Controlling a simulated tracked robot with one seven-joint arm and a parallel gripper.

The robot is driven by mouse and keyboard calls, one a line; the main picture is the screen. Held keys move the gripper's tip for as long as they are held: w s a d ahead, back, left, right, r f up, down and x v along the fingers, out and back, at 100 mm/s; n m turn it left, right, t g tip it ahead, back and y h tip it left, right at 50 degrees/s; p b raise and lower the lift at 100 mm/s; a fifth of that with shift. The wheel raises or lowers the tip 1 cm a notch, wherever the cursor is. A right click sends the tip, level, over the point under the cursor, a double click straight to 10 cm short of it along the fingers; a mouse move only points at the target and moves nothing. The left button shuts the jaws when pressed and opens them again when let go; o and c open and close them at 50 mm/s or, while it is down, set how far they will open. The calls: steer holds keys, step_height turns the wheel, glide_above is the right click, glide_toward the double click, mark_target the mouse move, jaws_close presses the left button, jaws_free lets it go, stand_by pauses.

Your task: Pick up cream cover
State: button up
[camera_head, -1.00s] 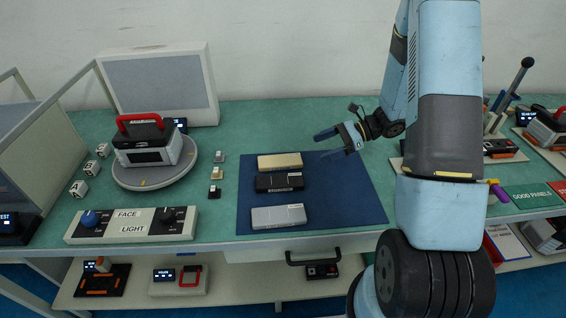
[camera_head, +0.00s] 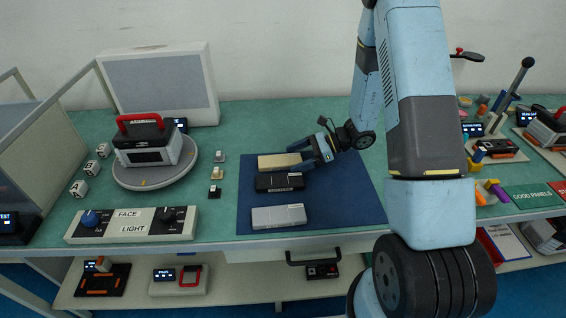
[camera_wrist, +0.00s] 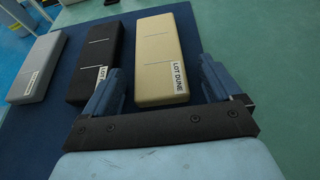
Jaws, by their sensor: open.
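The cream cover (camera_head: 279,161) lies flat at the back of the blue mat (camera_head: 345,205), behind a black cover. In the wrist view the cream cover (camera_wrist: 165,55) carries a "LOT DUNE" label at its near end. My gripper (camera_head: 300,154) is at the cream cover's right end. In the wrist view my gripper (camera_wrist: 160,72) is open, with one finger on each side of the near part of the cover. The left finger lies over the gap between the cream and black covers. I cannot tell whether the fingers touch the cream cover.
The black cover (camera_head: 279,182) lies close in front of the cream one. A grey cover (camera_head: 278,216) lies nearer the mat's front edge. Small colour chips stand left of the mat, beside a turntable (camera_head: 152,176) holding a red-handled device. The mat's right part is clear.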

steer(key=c, duration=1.1)
steer(key=shift+c, duration=0.3)
steer(key=shift+r, duration=0.15)
